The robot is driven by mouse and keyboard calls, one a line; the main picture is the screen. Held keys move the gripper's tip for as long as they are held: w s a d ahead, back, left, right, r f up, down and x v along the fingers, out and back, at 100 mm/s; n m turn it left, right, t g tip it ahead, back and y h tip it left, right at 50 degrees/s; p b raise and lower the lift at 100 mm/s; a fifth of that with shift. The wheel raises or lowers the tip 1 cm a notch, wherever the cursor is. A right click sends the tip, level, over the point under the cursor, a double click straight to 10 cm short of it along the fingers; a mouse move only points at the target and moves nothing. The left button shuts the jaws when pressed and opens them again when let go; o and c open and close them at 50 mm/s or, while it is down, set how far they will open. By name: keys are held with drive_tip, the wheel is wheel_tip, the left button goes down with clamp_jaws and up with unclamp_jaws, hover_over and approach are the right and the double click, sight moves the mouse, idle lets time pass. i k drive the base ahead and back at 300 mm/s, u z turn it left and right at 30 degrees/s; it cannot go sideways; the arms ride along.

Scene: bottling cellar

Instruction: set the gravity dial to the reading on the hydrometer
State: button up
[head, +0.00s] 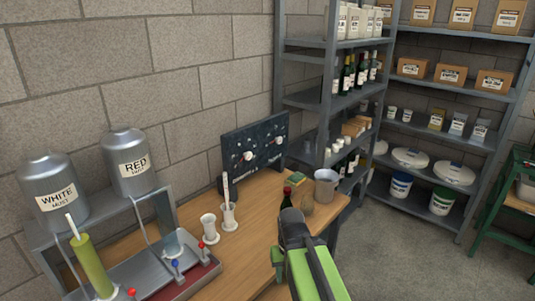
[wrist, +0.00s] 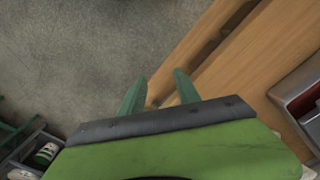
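A dark panel (head: 255,143) stands at the back of the wooden bench against the wall. It carries two pale round dials, a left one (head: 248,156) and a right one (head: 278,140); their markings are too small to read. A tall white cylinder (head: 229,216) on a round foot stands on the bench in front of the panel, with a thin pale stem rising from it, probably the hydrometer. Its reading is not legible. My gripper (wrist: 158,90) is open and empty, its two green fingers apart above the bench's edge, well short of the panel.
Must tanks and a red-edged tray (head: 186,283) are at left. Grey shelves (head: 331,100) stand right of the panel.

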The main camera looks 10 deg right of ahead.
sight(247, 155)
drive_tip(key=u, duration=1.9)
drive_tip(key=k, duration=0.95)
drive_tip(key=z, duration=0.9)
drive_tip(key=i, duration=1)
drive_tip(key=u, duration=0.05)
